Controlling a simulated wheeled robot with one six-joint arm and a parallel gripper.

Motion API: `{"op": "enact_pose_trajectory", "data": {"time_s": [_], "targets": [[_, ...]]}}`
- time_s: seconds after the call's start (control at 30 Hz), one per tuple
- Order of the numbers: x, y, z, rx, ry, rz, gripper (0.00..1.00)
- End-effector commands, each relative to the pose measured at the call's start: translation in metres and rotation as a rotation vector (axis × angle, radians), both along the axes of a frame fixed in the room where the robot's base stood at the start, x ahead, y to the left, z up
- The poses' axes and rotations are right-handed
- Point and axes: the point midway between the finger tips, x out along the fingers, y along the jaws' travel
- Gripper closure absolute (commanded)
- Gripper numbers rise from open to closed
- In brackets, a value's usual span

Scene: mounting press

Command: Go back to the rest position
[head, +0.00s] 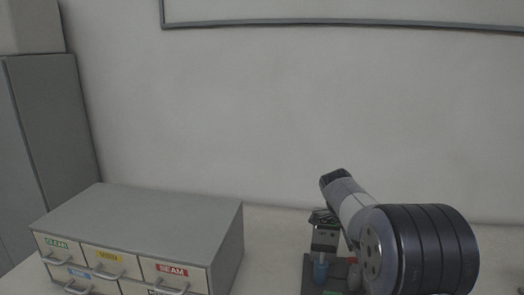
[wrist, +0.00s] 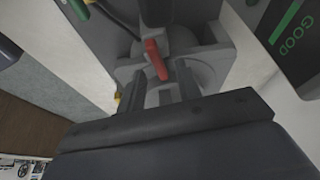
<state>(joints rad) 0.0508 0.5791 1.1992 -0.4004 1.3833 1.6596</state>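Just beyond the fingertips is a red lever-like part (wrist: 156,60) on the grey press (wrist: 212,62). I cannot tell whether a finger touches the press. In the head view my arm stands at the right, and its large dark joint hides part of the press (head: 325,237). The gripper's fingers cannot be made out there.
A grey drawer cabinet (head: 160,222) with labelled drawers stands at the left on the table. The table between cabinet and press looks clear.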

Motion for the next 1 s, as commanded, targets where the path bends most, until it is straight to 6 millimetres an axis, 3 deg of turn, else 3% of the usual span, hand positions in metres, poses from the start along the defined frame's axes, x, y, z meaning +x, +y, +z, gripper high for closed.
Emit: {"op": "enact_pose_trajectory", "data": {"time_s": [0.1,0.77,1.0], "targets": [[-0.001,-0.005,-0.012,0.0,0.001,-0.002,0.67],[0.0,-0.003,-0.008,0.0,0.001,-0.001,0.67],[0.002,0.013,0.032,0.001,-0.004,0.001,0.67]]}}
